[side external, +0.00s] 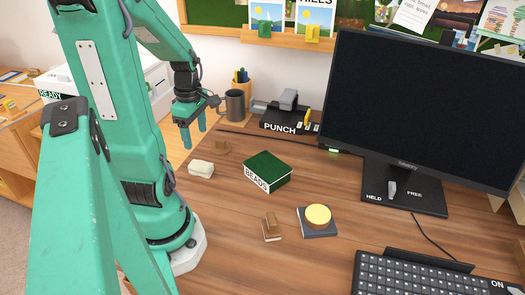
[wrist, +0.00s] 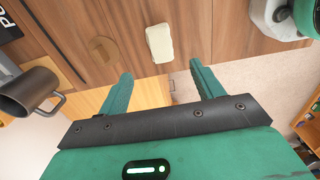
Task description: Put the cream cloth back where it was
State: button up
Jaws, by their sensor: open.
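A small cream block-shaped thing, which I take to be the folded cream cloth (side external: 201,169), lies on the wooden desk beside my arm's base. It also shows in the wrist view (wrist: 159,43), top centre, beyond my fingertips. My gripper (side external: 193,137) hangs above the desk's left edge, behind the cloth in the side view. Its two fingers are apart in the wrist view (wrist: 161,70), with nothing between them. The cloth is not touched by the fingers.
A dark mug (side external: 235,105) stands close to my gripper. A flat brown piece (side external: 222,147) lies near the cloth.

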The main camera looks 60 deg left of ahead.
jog(key=shift+w, duration=0.1)
jog(key=w+d+r+m+t, duration=0.2)
jog(key=d+r+m, duration=0.4)
jog(key=d+m, duration=0.5)
jog(key=w+d+r+m+t, duration=0.3)
jog(key=w+d+r+m, duration=0.2)
jog(key=d+m, duration=0.5)
jog(key=r+m, duration=0.1)
jog(key=m, duration=0.5)
jog(key=shift+w+d+r+t, duration=0.15)
jog(key=shift+d+r+t, duration=0.05)
jog(key=shift+d+t, duration=0.15)
